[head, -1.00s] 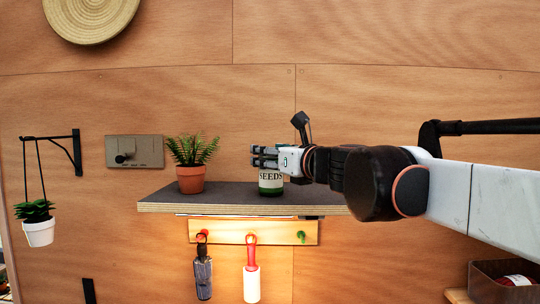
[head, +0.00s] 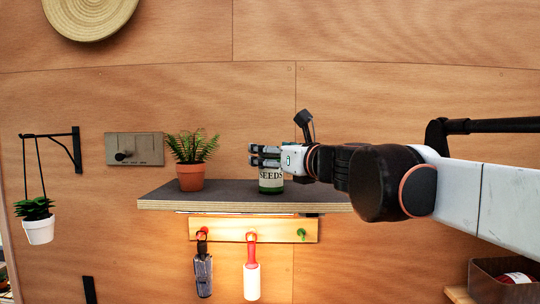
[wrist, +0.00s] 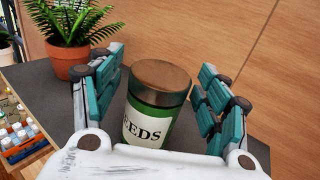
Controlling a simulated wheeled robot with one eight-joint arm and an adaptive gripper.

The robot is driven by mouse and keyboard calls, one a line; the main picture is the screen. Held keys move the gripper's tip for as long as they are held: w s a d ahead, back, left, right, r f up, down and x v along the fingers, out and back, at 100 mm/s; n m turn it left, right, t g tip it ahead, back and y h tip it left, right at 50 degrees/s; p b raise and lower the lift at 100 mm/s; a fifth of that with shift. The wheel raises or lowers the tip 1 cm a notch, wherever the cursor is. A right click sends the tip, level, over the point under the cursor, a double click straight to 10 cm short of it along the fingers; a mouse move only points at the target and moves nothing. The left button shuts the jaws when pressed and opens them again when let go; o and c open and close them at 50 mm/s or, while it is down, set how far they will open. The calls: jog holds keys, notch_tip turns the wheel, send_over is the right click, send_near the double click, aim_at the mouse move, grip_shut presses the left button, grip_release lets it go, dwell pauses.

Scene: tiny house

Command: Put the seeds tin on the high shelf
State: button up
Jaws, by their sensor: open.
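The seeds tin (head: 270,181), green with a cream label and a brown lid, stands upright on the dark-topped high shelf (head: 235,190). It also shows in the wrist view (wrist: 158,95), between the two teal fingers of my gripper (wrist: 161,66). The fingers are open, one on each side of the tin, with shelf visible between tin and fingers. In the head view my gripper (head: 253,155) reaches in from the right at the tin's upper part and hides some of it. The tin's lower part is hidden by my gripper's palm in the wrist view.
A potted fern (head: 191,176) stands left of the tin on the shelf. Below the shelf, a wooden rack (head: 275,230) holds hanging tools. A hanging plant (head: 39,228) is at the far left. The shelf between fern and tin is clear.

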jog(key=b+v, duration=0.1)
jog(key=v, duration=1)
jog(key=shift+s+b, duration=0.2)
jog(key=shift+b, duration=0.15)
jog(key=s+d+f+n+g+h, duration=0.1)
jog(key=s+f+n+g, duration=0.1)
jog(key=s+f+n, duration=0.35)
jog(key=s+f+n+g+h, duration=0.1)
jog(key=s+f+n+g, duration=0.1)
jog(key=f+n, duration=0.6)
jog(key=s+d+f+n+g+h, duration=0.1)
jog(key=s+f+n, duration=0.25)
jog(key=f, duration=0.65)
jog(key=s+d+f+n+g+h, duration=0.1)
jog(key=s+d+f+n+h, duration=0.1)
jog(key=s+d+f+n, duration=0.1)
jog(key=s+d+f+n+g+h, duration=0.1)
jog(key=s+d+f+n+h, duration=0.1)
jog(key=f, duration=0.6)
jog(key=s+d+f+n+g+h, duration=0.1)
jog(key=s+d+f+n+h, duration=0.1)
jog(key=s+d+f+n, duration=0.2)
notch_tip(320, 180, down, 2)
jog(key=d+n, duration=0.2)
jog(key=n, duration=0.1)
jog(key=shift+s+n+h, duration=0.3)
jog(key=shift+s, duration=0.1)
jog(key=shift+d, duration=0.1)
